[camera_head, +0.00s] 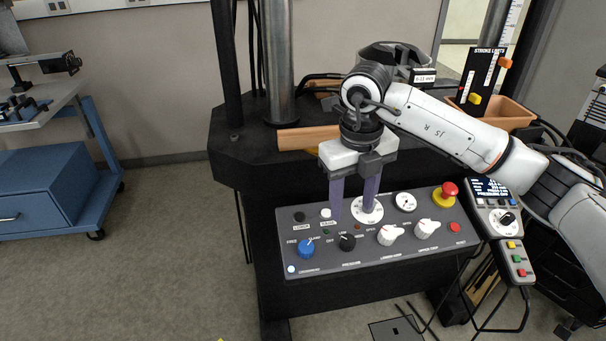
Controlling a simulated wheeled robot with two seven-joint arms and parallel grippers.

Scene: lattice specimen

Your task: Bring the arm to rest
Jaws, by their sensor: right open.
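My right arm comes in from the right, and its gripper (354,205) points down over the grey control panel (335,259) of the test machine. Its two purple fingers are apart, with nothing seen between them. The fingertips overlap the panel's upper middle, close to a white round dial (367,211); I cannot tell whether they touch it. My left gripper is not in view.
The panel carries a blue knob (306,248), white knobs (427,227) and a red emergency button (449,189). A handheld control box (497,213) hangs at its right. A blue cart (45,185) stands left. Floor between cart and machine is clear.

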